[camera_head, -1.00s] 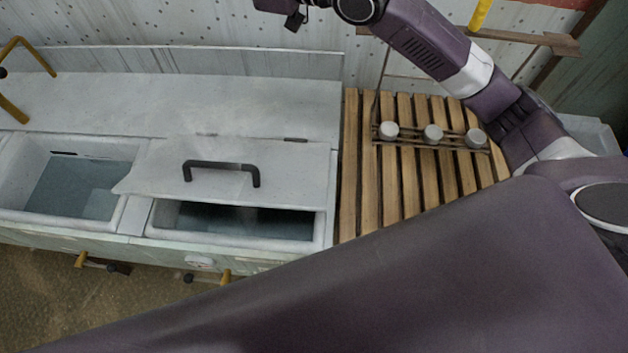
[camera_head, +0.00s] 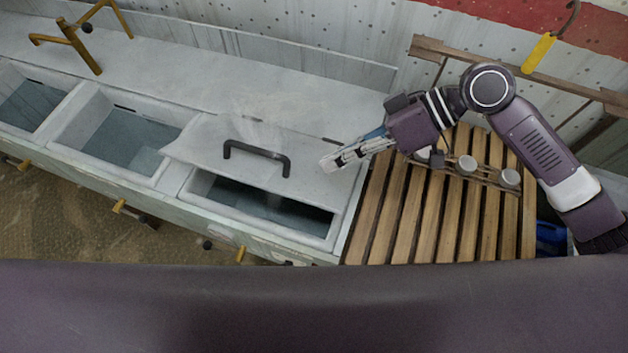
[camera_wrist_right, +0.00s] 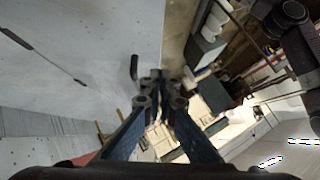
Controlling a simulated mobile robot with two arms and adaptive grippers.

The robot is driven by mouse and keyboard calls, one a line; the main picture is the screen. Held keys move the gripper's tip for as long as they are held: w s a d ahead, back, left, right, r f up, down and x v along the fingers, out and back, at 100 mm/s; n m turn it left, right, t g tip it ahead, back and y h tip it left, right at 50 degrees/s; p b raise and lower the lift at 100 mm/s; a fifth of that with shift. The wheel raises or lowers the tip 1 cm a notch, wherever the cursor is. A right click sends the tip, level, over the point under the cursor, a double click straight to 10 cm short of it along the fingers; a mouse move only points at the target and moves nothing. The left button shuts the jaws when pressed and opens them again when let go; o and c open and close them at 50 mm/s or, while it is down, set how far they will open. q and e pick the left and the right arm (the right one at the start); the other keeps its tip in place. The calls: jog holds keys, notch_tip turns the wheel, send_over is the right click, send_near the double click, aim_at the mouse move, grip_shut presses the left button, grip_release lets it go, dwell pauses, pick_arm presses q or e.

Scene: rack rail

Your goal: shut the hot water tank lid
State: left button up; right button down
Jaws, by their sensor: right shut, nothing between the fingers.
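The hot water tank lid (camera_head: 210,146) is a pale panel with a dark bar handle (camera_head: 257,157). It stands partly open, tilted over the right-hand tank (camera_head: 272,209), whose front opening shows dark below the lid's edge. My right gripper (camera_head: 326,164) is shut and empty, just right of the handle and over the lid's right side. I cannot tell whether it touches the lid. In the right wrist view the shut fingertips (camera_wrist_right: 158,76) are close to the dark handle (camera_wrist_right: 134,67). My left gripper is not in view.
Wooden slats (camera_head: 412,215) with several round white-topped knobs lie under my right arm. Open water basins (camera_head: 115,140) and a brass tap (camera_head: 80,45) are at left. A yellow-handled thing (camera_head: 538,53) hangs at upper right.

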aim_at(297, 196)
jog(key=p+x, duration=0.1)
jog(key=x, duration=0.2)
jog(key=shift+s+a+f, duration=0.1)
jog(key=shift+s+a, duration=0.05)
jog(key=shift+a, duration=0.2)
jog(key=f, duration=0.1)
jog(key=s+f, duration=0.1)
jog(key=f+p, duration=0.1)
jog(key=shift+s+a, duration=0.15)
jog(key=shift+a, duration=0.25)
jog(key=shift+s+f, duration=0.25)
jog(key=shift+f, duration=0.3)
jog(key=shift+a, duration=0.1)
